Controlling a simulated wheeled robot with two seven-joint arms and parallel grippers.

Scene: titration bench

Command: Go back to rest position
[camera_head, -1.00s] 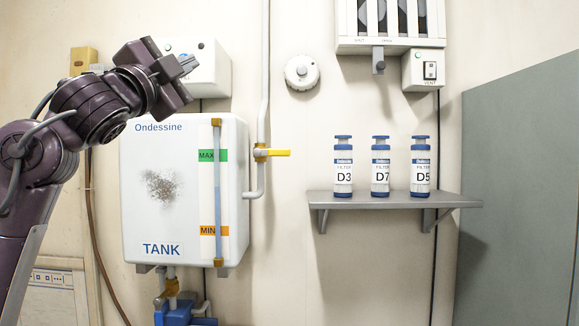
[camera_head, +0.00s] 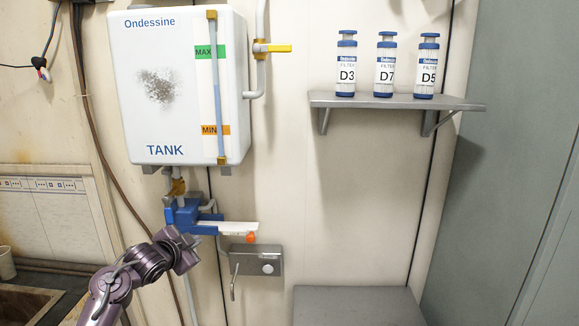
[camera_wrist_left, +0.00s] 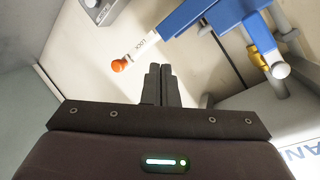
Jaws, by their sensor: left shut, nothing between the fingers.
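My left gripper (camera_head: 187,250) is at the lower left of the head view, in front of the wall below the white tank (camera_head: 130,90). It is shut and empty; its closed fingers (camera_wrist_left: 160,85) show in the left wrist view. Beyond the fingers is the blue valve fitting (camera_head: 183,215) with a white lever marked LOCK and an orange tip (camera_head: 251,238). The lever (camera_wrist_left: 145,45) also shows in the left wrist view, apart from the fingers. My right gripper is not in view.
A shelf (camera_head: 390,101) holds filters D3 (camera_head: 346,75), D7 (camera_head: 385,77) and D5 (camera_head: 427,78). A small metal wall box (camera_head: 257,262) is right of my gripper. A grey surface (camera_head: 355,305) lies lower right. A grey panel (camera_head: 510,170) stands at right.

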